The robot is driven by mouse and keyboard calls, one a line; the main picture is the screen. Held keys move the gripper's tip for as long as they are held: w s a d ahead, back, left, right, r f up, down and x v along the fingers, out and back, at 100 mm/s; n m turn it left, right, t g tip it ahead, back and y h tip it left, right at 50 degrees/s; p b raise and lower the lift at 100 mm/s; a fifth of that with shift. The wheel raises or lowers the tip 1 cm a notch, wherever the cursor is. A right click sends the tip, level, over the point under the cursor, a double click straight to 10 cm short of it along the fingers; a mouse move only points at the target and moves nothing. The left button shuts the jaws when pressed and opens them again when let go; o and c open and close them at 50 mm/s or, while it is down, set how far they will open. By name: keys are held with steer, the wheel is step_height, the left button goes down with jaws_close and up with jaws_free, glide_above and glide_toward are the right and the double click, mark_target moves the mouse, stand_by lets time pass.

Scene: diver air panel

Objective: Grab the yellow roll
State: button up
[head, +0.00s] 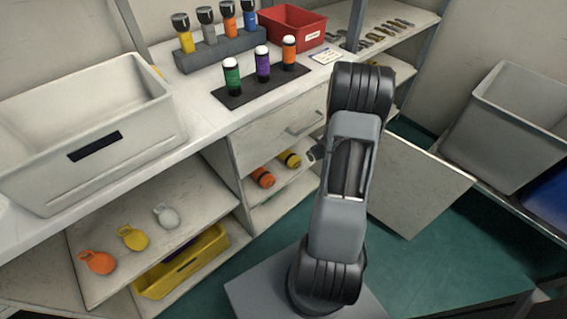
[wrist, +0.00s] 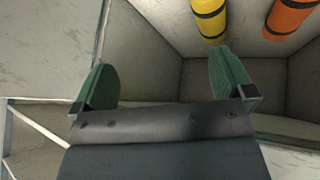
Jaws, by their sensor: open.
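The yellow roll (head: 289,158) with black bands lies in the open cubby under the counter, right of and behind the orange roll (head: 263,178). In the wrist view the yellow roll (wrist: 209,18) shows at the top, right of centre, cut by the frame edge, with the orange roll (wrist: 290,15) to its right. My gripper (wrist: 165,80) is open and empty, its two green-padded fingers wide apart. The yellow roll lies beyond the right finger, apart from it. In the head view my arm hides most of the gripper.
The cubby walls and a shelf surround the rolls closely. An open door panel (head: 418,186) stands right of my arm. A drawer (head: 285,130) sits above the cubby. On the counter are a white bin (head: 85,135), bottles on a black mat (head: 232,97) and a red bin (head: 292,27).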

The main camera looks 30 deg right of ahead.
step_height(320, 180, down, 8)
steer(key=w+d+n+t+y+b, duration=0.1)
steer(key=w+t+y+b, duration=0.1)
steer(key=t, duration=0.1)
steer(key=n+t+y+b, duration=0.2)
steer(key=t+y+b, duration=0.1)
steer(key=t+y, duration=0.1)
glide_toward(298, 162)
steer(key=b+x, duration=0.2)
steer(key=x, duration=0.5)
steer(key=shift+a+f, duration=0.2)
steer(key=shift+b+x, duration=1.2)
steer(key=shift+x, duration=1.65)
steer(key=shift+w+d+r, duration=0.1)
steer(key=shift+c, duration=0.3)
steer(key=c, duration=1)
